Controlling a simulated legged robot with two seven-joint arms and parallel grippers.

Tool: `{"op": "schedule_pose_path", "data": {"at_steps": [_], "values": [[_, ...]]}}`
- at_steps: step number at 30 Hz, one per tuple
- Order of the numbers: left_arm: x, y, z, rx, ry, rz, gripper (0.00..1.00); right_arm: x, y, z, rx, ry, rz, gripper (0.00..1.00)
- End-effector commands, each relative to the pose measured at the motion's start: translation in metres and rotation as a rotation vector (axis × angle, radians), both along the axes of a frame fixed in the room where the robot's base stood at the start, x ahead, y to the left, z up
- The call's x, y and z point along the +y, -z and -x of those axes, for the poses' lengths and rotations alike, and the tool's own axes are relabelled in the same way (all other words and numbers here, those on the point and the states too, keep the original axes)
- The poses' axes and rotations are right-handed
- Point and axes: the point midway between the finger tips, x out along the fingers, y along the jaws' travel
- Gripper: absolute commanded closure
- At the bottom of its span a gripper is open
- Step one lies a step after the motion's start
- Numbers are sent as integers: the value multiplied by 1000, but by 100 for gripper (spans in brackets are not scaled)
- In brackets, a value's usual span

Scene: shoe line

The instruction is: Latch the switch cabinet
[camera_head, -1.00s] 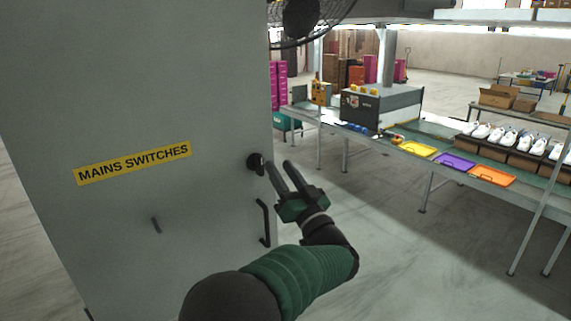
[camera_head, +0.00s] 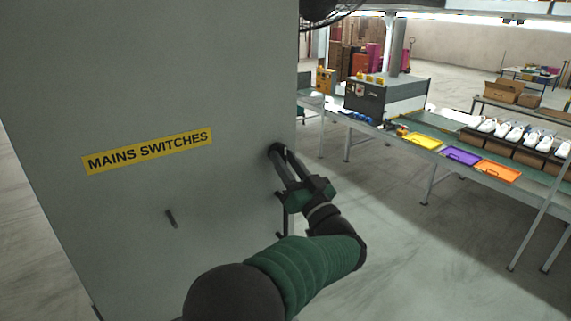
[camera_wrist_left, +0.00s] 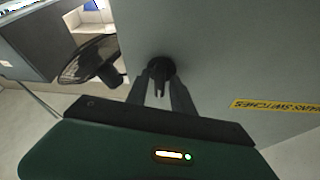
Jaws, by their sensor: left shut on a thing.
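The grey switch cabinet (camera_head: 140,90) fills the left of the head view, its door carrying a yellow "MAINS SWITCHES" label (camera_head: 147,151). A round dark latch knob (camera_head: 275,150) sits near the door's right edge; it also shows in the left wrist view (camera_wrist_left: 160,68). My left gripper (camera_head: 281,158) is at the knob, its fingers shut on it, one on each side in the left wrist view (camera_wrist_left: 161,90). The fingers partly hide the knob. A dark vertical handle (camera_head: 280,220) below it is partly hidden by my gripper. My right gripper is not in view.
A small dark lever (camera_head: 171,219) sticks out of the door below the label. A conveyor line with yellow (camera_head: 421,141), purple and orange trays stands at right. Open floor lies between.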

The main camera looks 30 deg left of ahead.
Motion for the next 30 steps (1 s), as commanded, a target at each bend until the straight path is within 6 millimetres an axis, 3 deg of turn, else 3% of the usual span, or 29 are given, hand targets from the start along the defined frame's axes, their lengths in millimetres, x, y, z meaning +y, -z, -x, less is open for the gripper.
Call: {"op": "schedule_pose_path", "data": {"at_steps": [1, 6, 17, 18, 30], "values": [[-2, 7, 0, -43, 4, 10, 100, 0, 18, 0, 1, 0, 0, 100], [-2, 5, -1, -169, 5, 63, 100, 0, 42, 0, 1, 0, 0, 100], [-2, 0, -1, -199, 6, 80, 100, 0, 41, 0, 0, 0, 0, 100], [-2, 0, -1, -199, 6, 80, 66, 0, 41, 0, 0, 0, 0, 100], [-7, 5, 1, -199, 5, 79, 64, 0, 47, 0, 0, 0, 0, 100]]}}
